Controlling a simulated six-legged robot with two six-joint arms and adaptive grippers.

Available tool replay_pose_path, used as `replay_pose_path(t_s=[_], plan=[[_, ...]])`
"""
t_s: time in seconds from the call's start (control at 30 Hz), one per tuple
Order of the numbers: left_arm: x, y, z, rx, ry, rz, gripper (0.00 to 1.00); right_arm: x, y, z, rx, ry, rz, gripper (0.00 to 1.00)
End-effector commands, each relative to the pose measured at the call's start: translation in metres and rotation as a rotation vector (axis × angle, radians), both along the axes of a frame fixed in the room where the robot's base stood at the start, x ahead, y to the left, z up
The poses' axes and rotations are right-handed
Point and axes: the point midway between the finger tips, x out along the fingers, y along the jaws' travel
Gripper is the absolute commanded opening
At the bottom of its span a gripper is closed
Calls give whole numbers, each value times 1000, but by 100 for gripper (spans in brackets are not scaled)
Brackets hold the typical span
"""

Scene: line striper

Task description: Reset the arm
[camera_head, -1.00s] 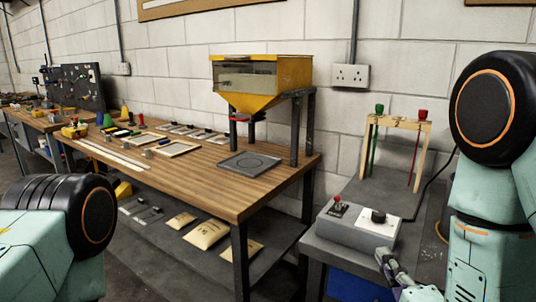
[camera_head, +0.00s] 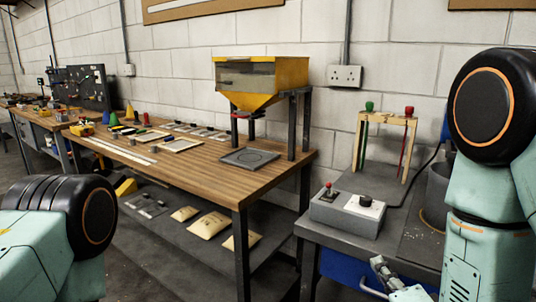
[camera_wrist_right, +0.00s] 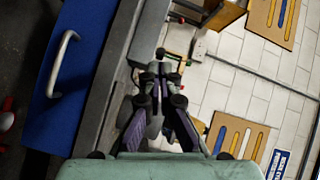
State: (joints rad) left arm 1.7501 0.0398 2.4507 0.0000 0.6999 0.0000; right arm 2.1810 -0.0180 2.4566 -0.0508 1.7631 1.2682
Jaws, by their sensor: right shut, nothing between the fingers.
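My right gripper (camera_head: 371,272) shows at the bottom of the head view, below the grey control box (camera_head: 340,218) and apart from it in the picture. In the right wrist view my right gripper (camera_wrist_right: 160,72) points away from the camera, with its fingers together and nothing held. The control box carries a red-knobbed lever (camera_head: 328,188) and a black dial (camera_head: 366,200) on a white plate. My left gripper is out of view; only part of my left arm shows at the lower left of the head view.
The control box stands on a grey bench (camera_head: 318,235) beside a wooden rack (camera_head: 386,120) with green and red handles. A wooden table (camera_head: 215,178) bears a yellow hopper (camera_head: 262,72). The wrist view shows a blue drawer front (camera_wrist_right: 85,65) beside the grey bench.

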Motion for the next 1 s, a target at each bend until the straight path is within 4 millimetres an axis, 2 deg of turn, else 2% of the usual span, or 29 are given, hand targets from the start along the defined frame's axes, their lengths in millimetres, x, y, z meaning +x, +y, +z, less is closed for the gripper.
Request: replay_pose_path(t_s=[0.2,0.27,0.37,0.47,0.5,0.57,0.6,0.7,0.83,0.9,1.0], plan=[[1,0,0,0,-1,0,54,-7,-3,-42,-274,175,38,0],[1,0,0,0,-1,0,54,-14,-4,-62,-377,255,68,0],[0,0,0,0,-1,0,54,-36,-7,-104,-566,421,154,0],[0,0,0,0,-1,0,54,-71,-10,-151,-749,604,290,0],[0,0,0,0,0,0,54,-90,-12,-170,-815,682,361,0],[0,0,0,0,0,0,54,-120,-14,-196,-899,793,476,0],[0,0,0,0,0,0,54,-142,-15,-212,-942,864,556,0],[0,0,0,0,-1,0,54,-198,-17,-243,-1003,1016,749,0],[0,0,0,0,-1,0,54,-258,-18,-268,-981,1165,896,0],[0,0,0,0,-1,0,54,-278,-18,-276,-959,1207,916,0],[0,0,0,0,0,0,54,-293,-19,-282,-944,1235,931,0]])
